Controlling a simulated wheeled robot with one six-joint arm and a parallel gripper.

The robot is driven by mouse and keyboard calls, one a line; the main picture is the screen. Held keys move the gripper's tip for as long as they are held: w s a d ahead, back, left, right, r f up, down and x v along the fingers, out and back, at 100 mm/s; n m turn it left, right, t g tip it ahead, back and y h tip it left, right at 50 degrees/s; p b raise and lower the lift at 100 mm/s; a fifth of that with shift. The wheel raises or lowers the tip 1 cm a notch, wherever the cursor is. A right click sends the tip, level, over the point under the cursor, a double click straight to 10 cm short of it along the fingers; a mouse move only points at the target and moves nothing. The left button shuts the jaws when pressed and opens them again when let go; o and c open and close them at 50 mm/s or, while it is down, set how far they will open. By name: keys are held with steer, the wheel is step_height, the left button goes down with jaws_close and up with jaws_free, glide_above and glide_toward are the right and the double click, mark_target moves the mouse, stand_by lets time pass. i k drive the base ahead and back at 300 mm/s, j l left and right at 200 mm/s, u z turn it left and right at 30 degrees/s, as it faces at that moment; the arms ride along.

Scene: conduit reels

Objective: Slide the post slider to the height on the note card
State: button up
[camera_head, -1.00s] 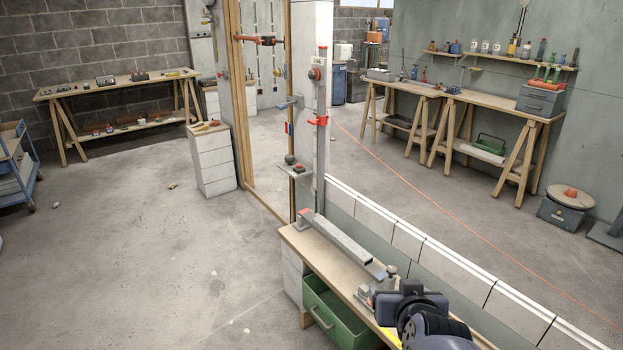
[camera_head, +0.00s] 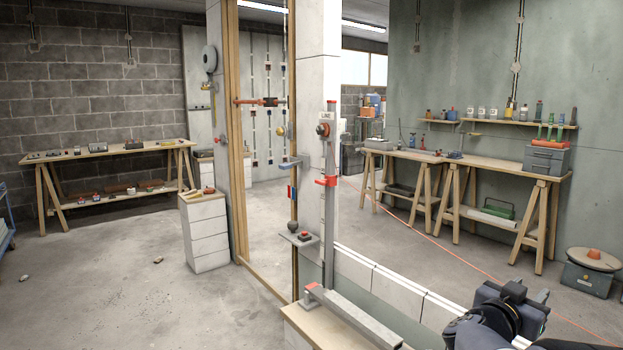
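A tall grey metal post (camera_head: 330,222) stands upright by the white pillar at the middle of the head view. A red slider (camera_head: 326,181) with a part jutting left sits around its mid height. Near the post's top is an orange-red knob (camera_head: 323,129), below a small white plate (camera_head: 326,116) that seems to read "LINE". I cannot make out a note card with a height on it. My gripper (camera_head: 508,306) is the dark shape at the lower right, apart from the post.
A bench (camera_head: 305,328) with a long grey bar (camera_head: 352,318) stands at the post's foot. A low white wall (camera_head: 390,287) runs right from the pillar. A small shelf (camera_head: 299,238) juts out left of the post. The floor at left (camera_head: 120,300) is mostly clear.

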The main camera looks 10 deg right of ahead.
mark_target(329, 181)
steer(key=i+j, duration=0.35)
steer(key=i, duration=0.2)
steer(key=i+j, duration=0.3)
steer(key=i, duration=0.2)
steer(key=i+j, duration=0.35)
steer(key=i, duration=0.2)
steer(key=i+j, duration=0.3)
steer(key=i, duration=0.2)
steer(key=i+j+u, duration=0.1)
steer(key=i+j, duration=0.25)
steer(key=i, duration=0.2)
